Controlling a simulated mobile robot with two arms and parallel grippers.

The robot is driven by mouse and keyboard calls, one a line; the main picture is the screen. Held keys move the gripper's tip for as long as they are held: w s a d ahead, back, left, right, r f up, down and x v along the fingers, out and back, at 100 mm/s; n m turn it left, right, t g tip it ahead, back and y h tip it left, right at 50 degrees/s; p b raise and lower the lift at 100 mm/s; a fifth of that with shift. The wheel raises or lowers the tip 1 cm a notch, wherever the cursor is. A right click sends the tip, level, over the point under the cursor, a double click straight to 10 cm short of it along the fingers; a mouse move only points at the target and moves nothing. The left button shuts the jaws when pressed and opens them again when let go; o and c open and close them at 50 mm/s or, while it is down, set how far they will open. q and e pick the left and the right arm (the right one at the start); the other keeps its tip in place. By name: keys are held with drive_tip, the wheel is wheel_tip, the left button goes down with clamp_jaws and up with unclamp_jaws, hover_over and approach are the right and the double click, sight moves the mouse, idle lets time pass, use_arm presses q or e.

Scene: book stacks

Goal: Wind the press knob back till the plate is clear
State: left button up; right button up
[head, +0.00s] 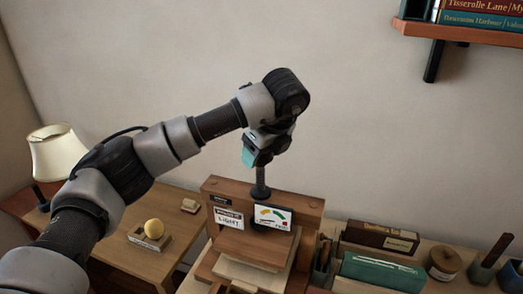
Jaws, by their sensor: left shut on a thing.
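The wooden book press (300,203) stands at the lower middle of the head view. Its dark screw (261,181) rises upright from the top beam. My left gripper (258,158) is at the top of the screw, pointing down, shut on the press knob. The gripper mostly hides the knob. A wooden plate (252,249) shows below the beam; I cannot tell how much gap lies under it. A white gauge card (272,217) with coloured marks and a sign reading "LIGHT" (228,219) are on the press front. My right gripper is not in view.
At right are a green book (382,271), a dark box (380,236) and a round jar (444,263). A wall shelf (460,35) is upper right.

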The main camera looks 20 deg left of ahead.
use_arm(q)
drive_tip(key=shift+s+f, duration=0.1)
drive_tip(key=shift+f, duration=0.25)
drive_tip(key=o, duration=0.7)
drive_tip(key=shift+o, duration=0.9)
drive_tip(key=shift+a, duration=0.15)
drive_tip(key=shift+r, duration=0.1)
drive_tip(key=shift+r, duration=0.1)
drive_tip(key=v, duration=1)
drive_tip(key=shift+r, duration=0.3)
